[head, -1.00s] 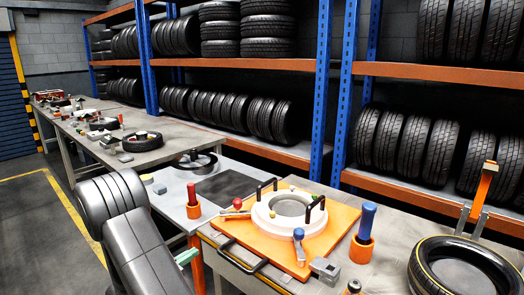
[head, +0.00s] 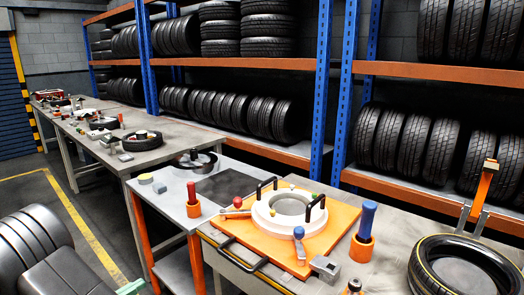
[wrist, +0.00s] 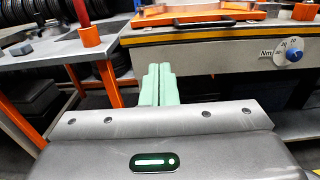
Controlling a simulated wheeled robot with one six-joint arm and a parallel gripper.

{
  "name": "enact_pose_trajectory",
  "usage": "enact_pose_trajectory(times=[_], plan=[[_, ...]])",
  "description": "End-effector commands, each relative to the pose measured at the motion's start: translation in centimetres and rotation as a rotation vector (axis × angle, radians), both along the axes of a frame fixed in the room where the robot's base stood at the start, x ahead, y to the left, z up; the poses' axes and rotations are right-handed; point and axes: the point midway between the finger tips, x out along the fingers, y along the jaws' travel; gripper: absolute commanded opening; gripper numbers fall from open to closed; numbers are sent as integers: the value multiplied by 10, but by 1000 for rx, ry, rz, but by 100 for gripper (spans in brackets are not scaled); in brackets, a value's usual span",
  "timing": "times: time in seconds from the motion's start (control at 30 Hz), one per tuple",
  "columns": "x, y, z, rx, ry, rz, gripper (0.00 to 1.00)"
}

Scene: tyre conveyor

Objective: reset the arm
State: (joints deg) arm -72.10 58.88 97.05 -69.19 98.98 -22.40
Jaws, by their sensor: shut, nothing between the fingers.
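My arm is at the lower left of the head view, its dark ribbed links in the corner. My gripper (wrist: 157,84) shows in the wrist view as two pale green fingers side by side, touching and empty. They point at the front of the workbench, below its top. Only a small green piece of the gripper (head: 130,287) shows at the bottom edge of the head view. The orange plate (head: 343,243) with the white ring (head: 262,217) lies on the bench, apart from my gripper.
A red-handled tool stands in an orange holder (head: 194,210), and a blue-handled one in another holder (head: 361,250). A tyre (head: 425,285) lies at the right. The bench front carries a dial (wrist: 291,56). Tyre racks stand behind. Floor is open at left.

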Motion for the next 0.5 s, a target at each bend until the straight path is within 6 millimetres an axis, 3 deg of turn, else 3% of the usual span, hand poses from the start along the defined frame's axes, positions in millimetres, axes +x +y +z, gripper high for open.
enact_pose_trajectory(times=[0.2, 0.5], plan=[[-18, 16, -1, 1, -1, 2, 0], [-22, 19, 0, -1, 0, 0, 0]])
